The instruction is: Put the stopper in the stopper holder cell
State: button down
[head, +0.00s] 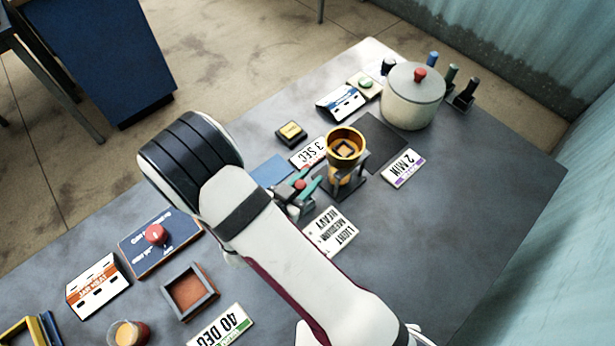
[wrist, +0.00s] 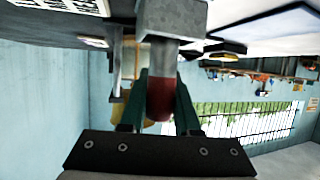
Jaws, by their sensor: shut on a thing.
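My gripper (head: 299,186) is over the middle of the grey table, its green fingers on either side of a red-ended piece (head: 300,184), which appears to be the stopper. In the wrist view the fingers (wrist: 159,100) are closed around its rounded dark red end (wrist: 161,98). A grey shaft runs from the red end to a grey block (wrist: 172,18). I cannot tell whether that block is part of the stopper or a separate support. A small square dark-framed tray with a brown floor (head: 190,318) lies front left, apart from my gripper; I cannot tell if it is the holder cell.
A brass funnel-like cup on a dark stand (head: 346,145) is close right of my gripper. A lidded pot (head: 413,100) and small bottles stand at the back right. A red-button panel (head: 145,256) and labels lie leftward. The right side of the table (head: 480,200) is clear.

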jog(key=c, duration=0.6)
grip_release()
jog(key=shift+f, duration=0.1)
jog(key=shift+c, duration=0.2)
